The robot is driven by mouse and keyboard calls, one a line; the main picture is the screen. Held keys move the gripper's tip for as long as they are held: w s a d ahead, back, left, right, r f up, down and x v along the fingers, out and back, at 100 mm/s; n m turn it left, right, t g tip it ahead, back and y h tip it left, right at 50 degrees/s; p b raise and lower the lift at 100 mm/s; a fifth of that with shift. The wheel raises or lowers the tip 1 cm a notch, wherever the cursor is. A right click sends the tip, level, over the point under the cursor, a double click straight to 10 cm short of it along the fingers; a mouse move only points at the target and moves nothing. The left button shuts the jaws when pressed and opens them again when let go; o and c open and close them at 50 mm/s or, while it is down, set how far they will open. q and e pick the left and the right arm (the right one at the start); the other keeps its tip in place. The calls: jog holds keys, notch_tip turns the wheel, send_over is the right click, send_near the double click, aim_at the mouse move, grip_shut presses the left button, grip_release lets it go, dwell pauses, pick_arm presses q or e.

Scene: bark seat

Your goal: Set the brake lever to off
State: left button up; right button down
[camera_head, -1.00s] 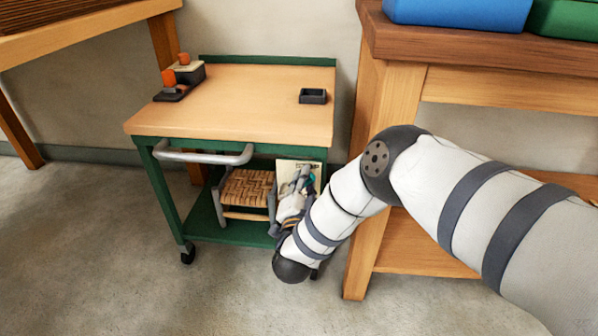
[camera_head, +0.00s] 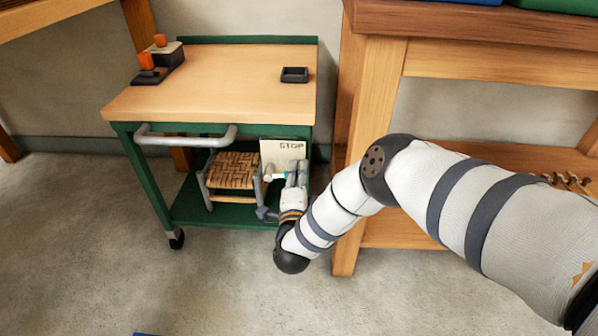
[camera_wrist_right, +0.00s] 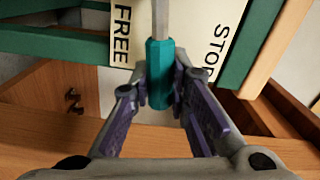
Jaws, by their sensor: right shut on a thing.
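The brake lever, a metal rod with a teal grip (camera_wrist_right: 158,72), stands in front of a cream panel (camera_wrist_right: 130,75) in the right wrist view. The word FREE is just left of the rod, and STOP is farther right. My left gripper is out of view.
The trolley (camera_head: 210,85) has a wooden top with a dark tray (camera_head: 294,75) and orange-handled items (camera_head: 157,64). A woven stool (camera_head: 233,170) stands on its lower shelf, left of my gripper. A wooden bench (camera_head: 375,130) is close on the right.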

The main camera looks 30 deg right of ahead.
jog(key=shift+a+f, duration=0.1)
jog(key=shift+a, duration=0.05)
jog(key=c, duration=1.5)
grip_release()
jog(key=v, duration=1.2)
